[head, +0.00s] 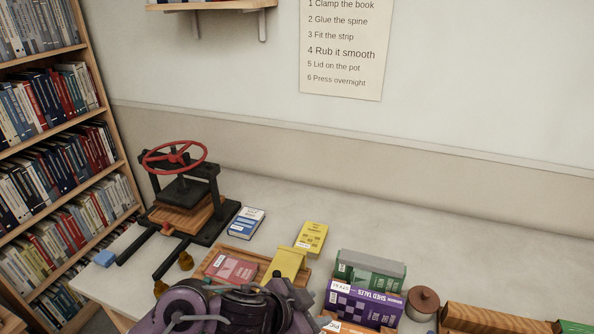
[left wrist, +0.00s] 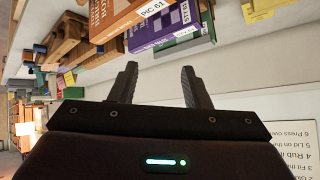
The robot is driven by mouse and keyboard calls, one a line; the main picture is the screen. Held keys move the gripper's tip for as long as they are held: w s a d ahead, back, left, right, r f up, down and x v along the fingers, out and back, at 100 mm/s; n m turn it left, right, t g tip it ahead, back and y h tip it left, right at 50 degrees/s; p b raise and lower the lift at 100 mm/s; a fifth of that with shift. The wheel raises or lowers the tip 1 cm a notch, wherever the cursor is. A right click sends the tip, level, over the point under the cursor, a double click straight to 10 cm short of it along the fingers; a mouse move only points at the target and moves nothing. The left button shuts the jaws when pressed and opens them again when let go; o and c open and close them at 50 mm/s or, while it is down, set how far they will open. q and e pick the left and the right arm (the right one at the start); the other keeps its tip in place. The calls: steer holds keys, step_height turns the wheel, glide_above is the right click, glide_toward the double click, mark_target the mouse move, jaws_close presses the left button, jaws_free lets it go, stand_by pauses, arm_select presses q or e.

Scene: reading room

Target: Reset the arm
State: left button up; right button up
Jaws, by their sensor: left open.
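My left gripper (left wrist: 160,78) is open, with two dark fingers apart and nothing between them in the left wrist view. That view is upside down, and a purple book labelled TALES (left wrist: 170,28) and an orange-brown book labelled PIC-61 (left wrist: 120,15) show beyond the fingers. In the head view my purple and dark left arm (head: 205,308) comes in at the bottom, in front of the table. It covers part of a wooden tray with a red book (head: 232,268). My right gripper is not in view.
A book press with a red wheel (head: 174,157) stands on the table (head: 440,250). A bookcase (head: 60,130) fills the left. The table's back right is clear.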

arm_select(q)
steer(key=s+a+n+t+y, duration=0.1)
steer(key=a+n+t+y, duration=0.1)
steer(key=a+n+y, duration=0.5)
steer(key=s+a+f+n+g, duration=0.2)
steer(key=s+a+f, duration=0.2)
steer(key=s+a, duration=0.3)
steer(key=s+a+f+n+g, duration=0.25)
steer(key=s+a, duration=0.25)
steer(key=a, duration=0.4)
step_height(320, 180, down, 35)
steer(key=s+g+b, duration=0.2)
steer(key=s, duration=0.1)
steer(key=s+a+f+m+b, duration=0.1)
steer(key=s+a+f, duration=0.2)
steer(key=s+f, duration=1.4)
steer(key=shift+s+g+y+b, duration=0.3)
steer(key=shift+s+g+b, duration=0.1)
steer(key=shift+s, duration=0.2)
